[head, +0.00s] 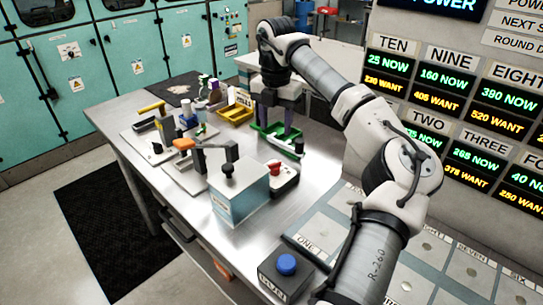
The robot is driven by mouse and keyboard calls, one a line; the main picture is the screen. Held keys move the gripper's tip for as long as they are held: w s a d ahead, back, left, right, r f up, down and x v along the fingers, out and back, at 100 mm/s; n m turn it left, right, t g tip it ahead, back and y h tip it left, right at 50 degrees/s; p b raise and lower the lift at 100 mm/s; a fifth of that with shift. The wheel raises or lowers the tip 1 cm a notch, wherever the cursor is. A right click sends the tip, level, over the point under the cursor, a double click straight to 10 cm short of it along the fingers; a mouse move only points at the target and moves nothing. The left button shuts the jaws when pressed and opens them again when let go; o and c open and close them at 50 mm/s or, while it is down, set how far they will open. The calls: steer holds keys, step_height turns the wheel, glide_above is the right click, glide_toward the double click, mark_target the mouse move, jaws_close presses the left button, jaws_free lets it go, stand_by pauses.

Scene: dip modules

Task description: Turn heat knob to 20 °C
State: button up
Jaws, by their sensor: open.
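A grey-and-blue box (238,192) stands near the middle of the table, with a black knob (228,170) on its top. I cannot read a label or a temperature setting, so I cannot tell whether this is the heat knob. My gripper (277,133) points down over a green tray (278,136) at the back of the table, behind the box and apart from it. Its fingers are spread, and I see nothing held between them.
A red-topped device (283,176) stands right of the box. An orange-headed lever press (186,146) stands to its left. A yellow tray (236,115) and small bottles are at the back. A blue button box (286,267) is at the front.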

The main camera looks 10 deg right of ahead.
mark_target(275, 163)
step_height(275, 163, down, 14)
steer(key=p, duration=0.4)
steer(key=shift+s+a+r, duration=0.1)
steer(key=shift+s+r, duration=0.05)
steer(key=shift+r, duration=0.1)
steer(key=shift+c, duration=0.3)
steer(key=c, duration=0.9)
steer(key=shift+c, duration=0.2)
